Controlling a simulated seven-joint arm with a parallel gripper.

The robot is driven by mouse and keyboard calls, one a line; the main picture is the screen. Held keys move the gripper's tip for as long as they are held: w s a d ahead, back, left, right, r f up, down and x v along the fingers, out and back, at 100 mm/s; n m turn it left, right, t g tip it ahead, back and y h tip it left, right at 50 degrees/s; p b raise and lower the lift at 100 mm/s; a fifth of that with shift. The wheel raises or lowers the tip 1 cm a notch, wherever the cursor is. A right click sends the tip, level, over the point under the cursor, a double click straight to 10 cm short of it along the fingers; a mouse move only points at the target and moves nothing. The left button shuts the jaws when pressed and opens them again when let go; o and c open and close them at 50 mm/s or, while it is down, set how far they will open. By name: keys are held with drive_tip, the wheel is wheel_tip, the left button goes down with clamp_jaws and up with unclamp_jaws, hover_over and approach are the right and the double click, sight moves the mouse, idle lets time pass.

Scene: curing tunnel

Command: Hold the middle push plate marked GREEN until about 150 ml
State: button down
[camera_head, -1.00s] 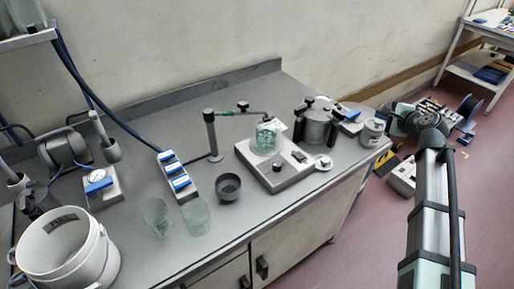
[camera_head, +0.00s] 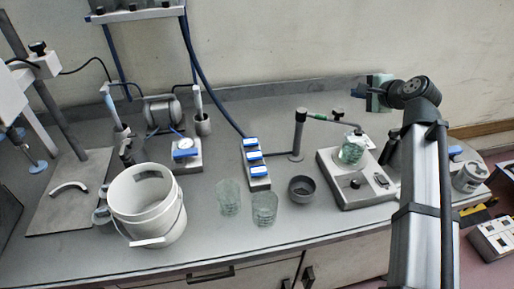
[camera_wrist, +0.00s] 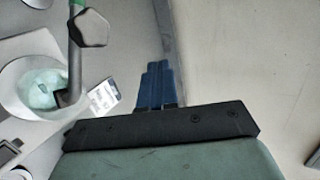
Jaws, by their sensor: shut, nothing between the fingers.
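A pale strip with three blue-topped push plates stands mid-bench in the head view; its middle plate (camera_head: 254,156) sits between the other two, and no marking is legible. A thin spout with a green band (camera_head: 318,117) reaches over a glass beaker (camera_head: 352,150) on a grey balance-like unit (camera_head: 340,192). In the wrist view the beaker (camera_wrist: 40,88) stands at left below the spout; its level cannot be read. My gripper (camera_head: 369,92) is raised behind the beaker, right of the push plates and touching neither. Its blue fingers (camera_wrist: 155,72) are shut and empty.
Two empty-looking glass beakers (camera_head: 229,198) and a dark cup (camera_head: 301,188) stand in front of the push plates. A white bucket (camera_head: 140,205), a gauge box (camera_head: 186,155) and a stand are at left. A lidded pot (camera_head: 470,177) is at right.

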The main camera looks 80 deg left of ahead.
drive_tip(key=s+d+f+n+h, duration=0.1)
drive_tip(key=s+n+h, duration=0.3)
drive_tip(key=s+n, duration=0.5)
drive_tip(key=s+d+f+n+t+h, duration=0.1)
drive_tip(key=s+n+h, duration=0.3)
drive_tip(key=s, duration=1.7)
drive_tip(key=shift+s+f+n+t+h, duration=0.2)
drive_tip(key=shift+f+n+t+h, duration=0.15)
drive_tip(key=shift+n, duration=2.05)
hover_over(253, 154)
drive_tip(key=d, duration=0.1)
wheel_tip(253, 154, down, 12)
drive_tip(key=shift+f, duration=0.8)
